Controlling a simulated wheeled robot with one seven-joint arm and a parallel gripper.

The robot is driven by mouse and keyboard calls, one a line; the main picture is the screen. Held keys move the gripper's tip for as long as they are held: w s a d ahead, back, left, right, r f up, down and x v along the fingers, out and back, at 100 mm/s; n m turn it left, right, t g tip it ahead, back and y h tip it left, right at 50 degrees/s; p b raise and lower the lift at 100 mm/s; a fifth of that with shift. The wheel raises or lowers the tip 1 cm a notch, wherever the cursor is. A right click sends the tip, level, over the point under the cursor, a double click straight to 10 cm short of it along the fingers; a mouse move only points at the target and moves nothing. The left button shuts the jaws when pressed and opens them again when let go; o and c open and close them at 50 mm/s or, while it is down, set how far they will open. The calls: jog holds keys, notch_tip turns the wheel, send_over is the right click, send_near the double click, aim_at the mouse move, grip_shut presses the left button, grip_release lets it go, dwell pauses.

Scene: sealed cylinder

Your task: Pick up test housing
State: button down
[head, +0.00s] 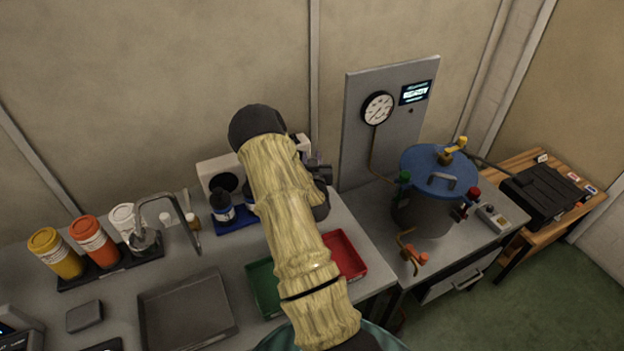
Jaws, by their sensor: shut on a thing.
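My arm with its pale yellow sleeve crosses the middle of the head view and hides much of the bench behind it. My gripper (319,172) shows only in part as dark grey pieces beyond the sleeve, above the back right of the bench. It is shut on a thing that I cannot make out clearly. I cannot pick out the test housing with certainty.
A blue-lidded vessel (437,172) with clamps stands right, before a gauge panel (352,130). A red tray (345,256), a green tray (262,288) and a grey tray (187,315) lie on the bench. Capped bottles (96,247) and a curved metal tap (170,200) stand left.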

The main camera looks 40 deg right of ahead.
jog(key=shift+r, duration=0.15)
notch_tip(320, 180, up, 10)
jog(key=b, duration=0.1)
dwell(0.6)
dwell(0.5)
